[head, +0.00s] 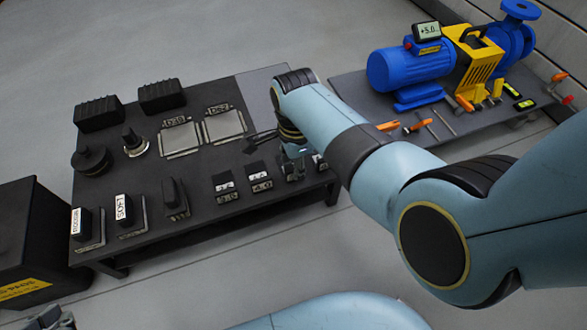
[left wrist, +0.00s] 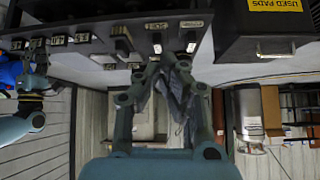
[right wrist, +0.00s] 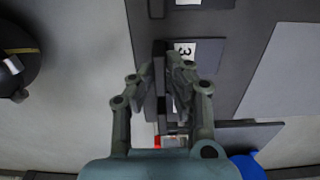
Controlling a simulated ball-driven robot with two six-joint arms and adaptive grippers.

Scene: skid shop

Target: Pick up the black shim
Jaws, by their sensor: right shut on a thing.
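My right gripper (right wrist: 167,72) is shut on a thin black piece, which I take to be the black shim (right wrist: 160,88); the fingers cover much of it. In the head view the right gripper (head: 294,168) is low at the table's right front corner, mostly hidden by my wrist. Black blocks with white labels (head: 224,184) (head: 259,176) stand just left of it. My left gripper (head: 50,318) is at the lower left, off the table. In the left wrist view its fingertips (left wrist: 163,68) are close together with nothing clear between them.
The dark table (head: 200,195) also carries black pads (head: 99,113), a knob-like part (head: 91,160) and two framed plates (head: 224,125). A black used-pads bin (head: 30,235) stands left. A blue pump (head: 411,70) and tools sit on the skid at the back right.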

